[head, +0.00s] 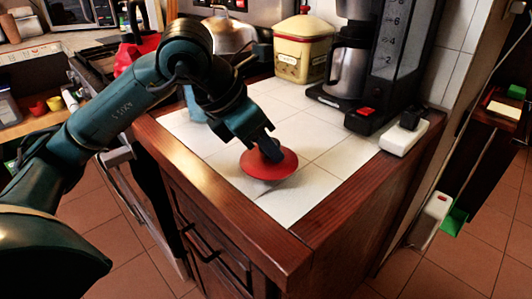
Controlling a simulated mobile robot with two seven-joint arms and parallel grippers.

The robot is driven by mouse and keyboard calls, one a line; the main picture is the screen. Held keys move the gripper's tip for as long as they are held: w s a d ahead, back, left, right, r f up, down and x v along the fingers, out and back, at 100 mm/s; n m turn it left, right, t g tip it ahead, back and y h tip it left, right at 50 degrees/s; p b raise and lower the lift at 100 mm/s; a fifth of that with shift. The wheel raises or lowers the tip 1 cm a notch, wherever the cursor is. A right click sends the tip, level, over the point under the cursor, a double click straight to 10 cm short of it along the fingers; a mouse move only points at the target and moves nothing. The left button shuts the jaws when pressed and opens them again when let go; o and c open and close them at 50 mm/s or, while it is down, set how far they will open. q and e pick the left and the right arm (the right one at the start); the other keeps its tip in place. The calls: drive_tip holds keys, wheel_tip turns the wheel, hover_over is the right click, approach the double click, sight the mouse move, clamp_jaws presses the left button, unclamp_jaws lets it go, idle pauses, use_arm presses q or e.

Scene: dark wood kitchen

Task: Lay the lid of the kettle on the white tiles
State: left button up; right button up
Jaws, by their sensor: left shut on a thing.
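A red round lid (282,166) is at the front part of the white tiles (325,140) on the counter, flat side roughly level. My left gripper (269,148) is above it and shut on its top, hiding the knob. The lid is very close to the tiles; I cannot tell whether it touches them. A red pot or kettle (128,57) stands at the back left, partly hidden by my left arm. A metal kettle (230,35) stands at the back near the wall. My right gripper is out of view.
A white power strip (404,136) lies at the right edge. A light blue object (194,104) is behind my arm. Tiles right of the lid are clear.

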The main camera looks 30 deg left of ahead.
use_arm(q)
wheel_tip(320, 180, down, 2)
drive_tip(key=shift+f, duration=0.15)
drive_tip(key=shift+f+b, duration=0.15)
drive_tip(key=shift+b, duration=0.2)
drive_tip(key=o, duration=1)
